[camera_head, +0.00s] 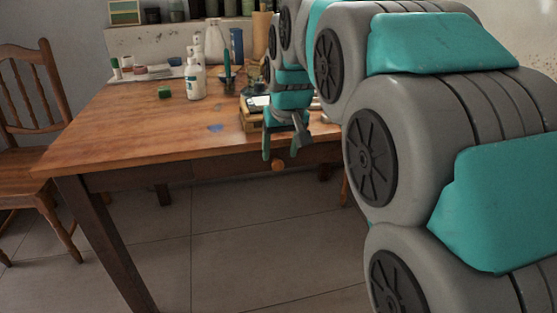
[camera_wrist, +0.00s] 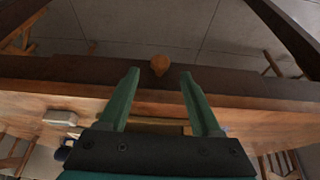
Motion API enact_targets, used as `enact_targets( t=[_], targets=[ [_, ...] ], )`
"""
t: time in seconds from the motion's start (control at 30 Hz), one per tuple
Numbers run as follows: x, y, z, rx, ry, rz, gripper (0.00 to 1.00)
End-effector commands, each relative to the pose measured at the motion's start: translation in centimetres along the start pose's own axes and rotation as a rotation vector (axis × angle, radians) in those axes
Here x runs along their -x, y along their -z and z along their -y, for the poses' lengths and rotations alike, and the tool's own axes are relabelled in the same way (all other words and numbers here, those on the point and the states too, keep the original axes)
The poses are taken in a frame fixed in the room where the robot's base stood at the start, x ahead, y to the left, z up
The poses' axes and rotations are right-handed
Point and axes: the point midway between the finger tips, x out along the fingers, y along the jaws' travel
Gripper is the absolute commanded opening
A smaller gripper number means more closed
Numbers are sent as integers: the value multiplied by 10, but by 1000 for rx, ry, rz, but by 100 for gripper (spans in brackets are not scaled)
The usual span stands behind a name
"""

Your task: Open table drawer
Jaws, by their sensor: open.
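The wooden table (camera_head: 150,125) stands in the middle of the head view, with a dark front apron. A round wooden knob (camera_head: 278,165) sticks out from the drawer front (camera_head: 235,168) under the tabletop edge. The drawer front looks flush with the apron. In the wrist view the knob (camera_wrist: 160,64) lies just beyond and between my fingertips. My gripper (camera_head: 281,150) is open and empty at the table's front edge, close to the knob and apparently not touching it. It also shows in the wrist view (camera_wrist: 161,75).
A white bottle (camera_head: 195,80), a green block (camera_head: 165,92) and a small box (camera_head: 252,115) stand on the tabletop. A wooden chair (camera_head: 30,130) is at the left. The tiled floor (camera_head: 235,235) before the table is clear.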

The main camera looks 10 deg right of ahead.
Motion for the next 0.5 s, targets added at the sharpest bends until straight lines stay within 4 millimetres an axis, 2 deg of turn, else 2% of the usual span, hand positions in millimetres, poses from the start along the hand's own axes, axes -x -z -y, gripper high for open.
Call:
enact_targets(
  t=[0.1, 0.23, 0.5],
  targets=[
    [-20, -3, 0, 0, 0, 8, 65],
    [-36, -2, 0, 0, 0, 6, 65],
    [-43, -1, 0, 0, 0, 3, 65]
  ],
)
